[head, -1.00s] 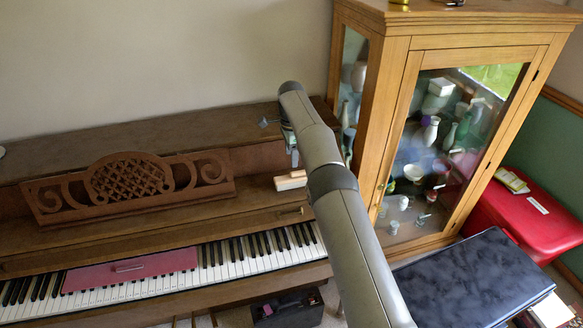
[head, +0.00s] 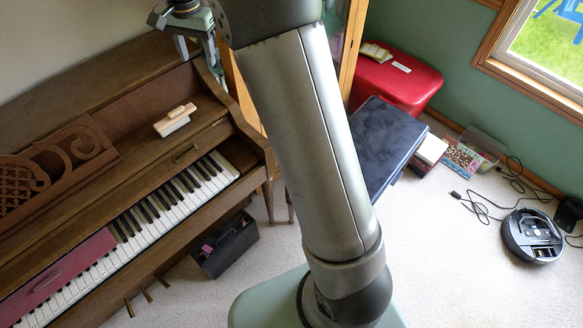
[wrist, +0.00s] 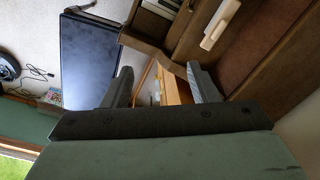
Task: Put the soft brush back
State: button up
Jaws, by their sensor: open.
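A brush (head: 174,120) with a light wooden back and pale bristles lies on the piano's ledge, near its right end above the keys. It also shows at the upper right of the wrist view (wrist: 220,24). My gripper (wrist: 158,82) is open with nothing between its fingers. In the head view my gripper (head: 197,56) is at the top, above the right end of the piano, apart from the brush and higher. A dark open box (head: 226,244) with small items in it stands on the carpet under the keyboard.
The piano (head: 75,90) fills the left, with a pink piece (head: 60,277) over some keys. A dark-topped bench (head: 385,135) and a red chest (head: 405,85) stand to the right. A robot vacuum (head: 532,236) and cables lie on open carpet.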

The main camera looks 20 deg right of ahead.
jog(key=s+d+n, duration=0.2)
jog(key=s+d, duration=0.1)
jog(key=s, duration=0.6)
jog(key=s+d+n, duration=0.2)
jog(key=s+d, duration=0.1)
jog(key=s, duration=0.6)
jog(key=s+d+f+n, duration=0.1)
jog(key=s+f+n, duration=0.1)
jog(key=s, duration=0.6)
jog(key=s+d+f+n, duration=0.1)
jog(key=s+f, duration=0.3)
jog(key=s, duration=0.5)
jog(key=shift+s+d+f+n+t, duration=0.15)
jog(key=shift+f+n+t, duration=0.15)
jog(key=shift+n, duration=0.1)
